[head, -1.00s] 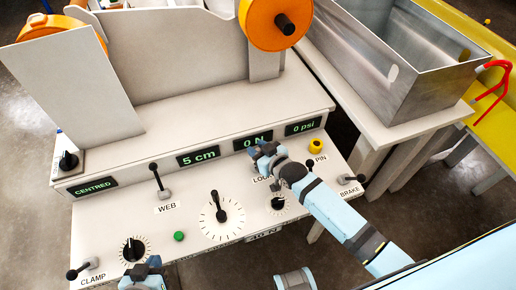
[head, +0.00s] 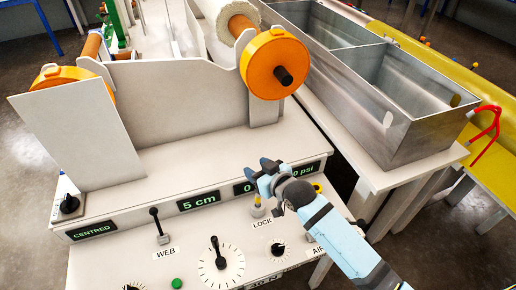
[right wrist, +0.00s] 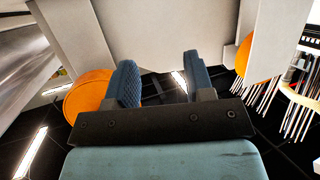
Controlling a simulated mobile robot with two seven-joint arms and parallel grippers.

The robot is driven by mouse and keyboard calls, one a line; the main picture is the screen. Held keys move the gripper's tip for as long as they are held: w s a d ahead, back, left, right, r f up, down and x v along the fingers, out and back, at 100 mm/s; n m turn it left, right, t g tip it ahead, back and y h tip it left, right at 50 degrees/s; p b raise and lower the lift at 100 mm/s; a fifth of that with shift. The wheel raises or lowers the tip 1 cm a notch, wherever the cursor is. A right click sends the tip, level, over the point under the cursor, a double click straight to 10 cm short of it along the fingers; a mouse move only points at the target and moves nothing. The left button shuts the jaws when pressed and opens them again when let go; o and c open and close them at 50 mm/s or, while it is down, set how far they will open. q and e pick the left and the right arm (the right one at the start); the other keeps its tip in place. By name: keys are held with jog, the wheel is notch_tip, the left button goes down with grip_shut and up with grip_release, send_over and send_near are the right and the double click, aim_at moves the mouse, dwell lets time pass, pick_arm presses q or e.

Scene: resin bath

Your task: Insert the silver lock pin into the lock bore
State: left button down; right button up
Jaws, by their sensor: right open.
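My right gripper (head: 259,170) is open, raised above the console near the LOCK label, and partly covers the displays. In the right wrist view its two blue fingers (right wrist: 160,78) stand apart with nothing between them. Below it, at the LOCK label, a small upright silver-grey piece (head: 258,210) with a yellow upper part stands on the panel. I cannot tell whether this is the lock pin in its bore or only the bore's fitting. A yellow ring (head: 318,187) shows behind my right forearm. No loose silver pin is clearly visible. My left gripper is out of view.
The sloped console (head: 110,262) carries a WEB lever (head: 158,226), a large dial (head: 217,255) and a green button (head: 177,283). Above stands a white frame with an orange roller disc (head: 273,64). A metal tank (head: 405,95) stands at the right.

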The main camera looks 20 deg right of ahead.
pick_arm(q)
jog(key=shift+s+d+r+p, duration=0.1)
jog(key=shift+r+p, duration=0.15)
jog(key=shift+p, duration=0.05)
pick_arm(e)
notch_tip(320, 180, up, 8)
jog(key=shift+f, duration=0.25)
jog(key=s+d+f+m+g+h, duration=0.2)
jog(key=s+f+g, duration=0.1)
jog(key=s+f, duration=1.85)
pick_arm(q)
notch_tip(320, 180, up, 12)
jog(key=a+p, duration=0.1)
jog(key=p, duration=1.3)
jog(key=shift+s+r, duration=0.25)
pick_arm(e)
jog(key=s+d+r, duration=0.1)
jog(key=s+r, duration=0.2)
jog(key=r, duration=1)
jog(key=shift+s+r+n, duration=0.15)
jog(key=shift+r+n, duration=0.15)
jog(key=shift+n, duration=0.1)
jog(key=shift+d, duration=0.1)
